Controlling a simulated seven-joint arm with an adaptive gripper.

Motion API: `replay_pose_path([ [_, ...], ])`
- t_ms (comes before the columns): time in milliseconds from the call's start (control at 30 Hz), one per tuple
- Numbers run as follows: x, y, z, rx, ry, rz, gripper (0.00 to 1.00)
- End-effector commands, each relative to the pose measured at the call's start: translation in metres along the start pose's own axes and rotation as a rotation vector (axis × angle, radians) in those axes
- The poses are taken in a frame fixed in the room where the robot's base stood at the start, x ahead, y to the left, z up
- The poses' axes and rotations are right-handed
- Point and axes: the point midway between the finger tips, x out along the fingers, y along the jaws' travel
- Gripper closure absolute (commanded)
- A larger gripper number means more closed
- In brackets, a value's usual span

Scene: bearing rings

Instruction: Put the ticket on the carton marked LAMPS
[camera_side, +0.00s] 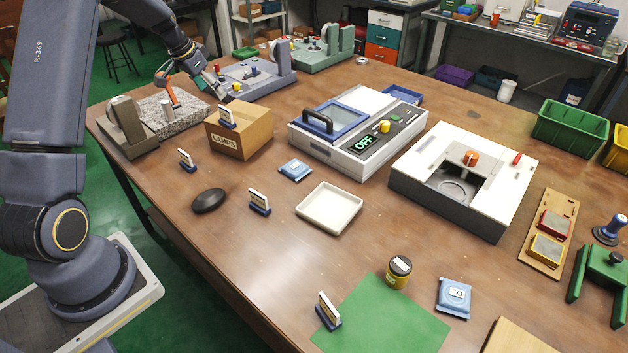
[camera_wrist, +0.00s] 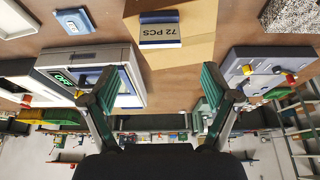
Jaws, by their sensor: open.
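The carton marked LAMPS (camera_side: 237,141) is a brown box at the left middle of the table in the side view. A small white ticket with a blue base (camera_side: 227,117) stands on its top, near the left edge. My gripper (camera_side: 213,87) is behind and above the carton in the side view.
Similar tickets stand on the table (camera_side: 186,160), (camera_side: 259,202), (camera_side: 328,310). A granite block with an orange-handled stand (camera_side: 178,112) is left of the carton, and a grey machine (camera_side: 255,80) is behind it. A white OFF-display device (camera_side: 350,140) stands to the right. A black oval (camera_side: 208,201) lies in front.

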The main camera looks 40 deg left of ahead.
Motion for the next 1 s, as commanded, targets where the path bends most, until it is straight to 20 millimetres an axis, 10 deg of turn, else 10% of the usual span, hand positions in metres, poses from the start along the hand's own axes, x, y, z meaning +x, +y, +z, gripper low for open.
replay_pose_path([
  [333,-0.049,0.017,-0.005,0.001,0.004,0.003,0.13],
  [567,-0.131,0.148,-0.004,0.003,0.021,0.027,0.13],
  [800,-0.200,0.278,0.081,0.012,0.048,0.028,0.13],
  [1000,-0.212,0.318,0.154,0.010,0.083,0.009,0.13],
])
